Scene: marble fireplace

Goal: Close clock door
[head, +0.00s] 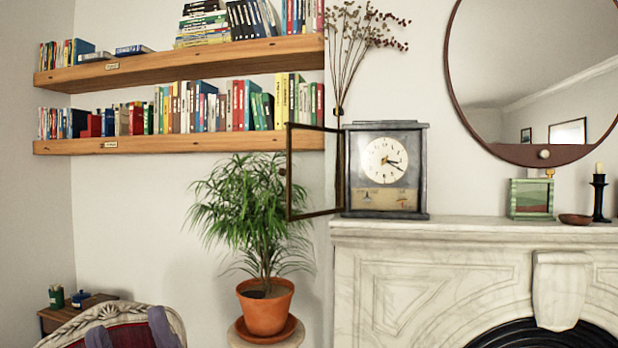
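A grey mantel clock (387,199) with a round white dial stands upright at the left end of the marble mantel. Its framed door (288,172) is hinged on the clock's left side. The door stands wide open, swung out to the left past the mantel's end, over the leaves of the potted plant. My gripper is not in view.
The marble mantel (470,232) also holds a green picture frame (531,199), a small brown bowl (576,219) and a black candlestick (599,200). A potted plant (265,306) stands left of the fireplace. Dried stems (340,85) rise behind the clock. Bookshelves (180,146) hang at left.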

